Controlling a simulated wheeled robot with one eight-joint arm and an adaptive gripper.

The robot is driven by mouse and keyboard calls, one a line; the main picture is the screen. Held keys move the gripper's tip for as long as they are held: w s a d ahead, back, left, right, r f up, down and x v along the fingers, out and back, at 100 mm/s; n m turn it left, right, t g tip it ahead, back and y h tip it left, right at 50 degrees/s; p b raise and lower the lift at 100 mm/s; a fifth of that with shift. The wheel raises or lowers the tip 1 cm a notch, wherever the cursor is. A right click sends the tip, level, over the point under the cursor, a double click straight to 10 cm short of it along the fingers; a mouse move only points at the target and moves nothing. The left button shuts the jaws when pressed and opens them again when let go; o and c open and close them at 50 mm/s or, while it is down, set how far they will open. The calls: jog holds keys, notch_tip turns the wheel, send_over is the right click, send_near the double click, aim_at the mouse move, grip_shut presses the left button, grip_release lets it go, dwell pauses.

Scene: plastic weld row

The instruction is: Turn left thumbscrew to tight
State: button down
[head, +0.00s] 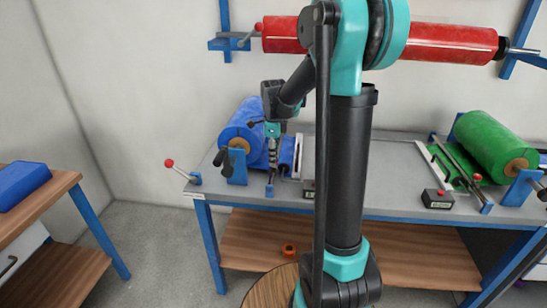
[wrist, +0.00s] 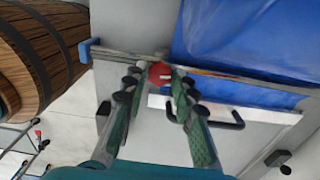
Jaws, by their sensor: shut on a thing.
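The left thumbscrew shows in the wrist view as a small red knob (wrist: 160,73) with a pale mark on its face. It sits between the fingertips of my gripper (wrist: 155,80), which is shut on it from both sides. In the head view my gripper (head: 270,182) reaches down at the front of the left sealing station, beside the blue film roll (head: 241,133). The thumbscrew is too small or hidden to make out there. Blue film (wrist: 245,40) lies just beyond the fingertips in the wrist view.
A red-tipped lever (head: 170,163) sticks out at the bench's left end. A black handle (wrist: 222,118) is close to my right finger. A green roll (head: 494,146) stands at the right, and a red roll (head: 452,42) hangs above. The grey bench (head: 290,195) has bare room in the middle.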

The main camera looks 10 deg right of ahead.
jog(key=shift+m, duration=0.9)
jog(key=c, duration=1.2)
grip_release()
jog(key=shift+r, duration=0.1)
notch_tip(320, 180, up, 12)
